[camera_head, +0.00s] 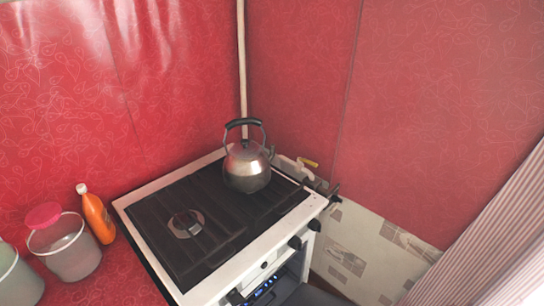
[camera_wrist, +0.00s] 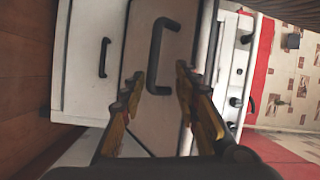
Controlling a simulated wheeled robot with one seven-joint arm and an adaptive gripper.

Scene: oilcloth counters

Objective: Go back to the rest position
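My gripper (camera_wrist: 159,80) shows in the wrist view, with its two fingers apart and nothing between them. Behind the fingers are light cabinet fronts with dark handles; one handle (camera_wrist: 157,60) lies in line with the gap between the fingers. I cannot tell how far the fingers are from it. In the head view my gripper does not show clearly; a dark shape at the bottom edge, by the stove front, may be part of my arm.
A stove (camera_head: 150,205) with a metal kettle (camera_head: 247,168) on it stands in the corner between red walls. An orange bottle (camera_head: 97,216) and a clear bucket (camera_head: 66,250) with a pink item stand left of it. Wooden floor (camera_wrist: 25,80) shows in the wrist view.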

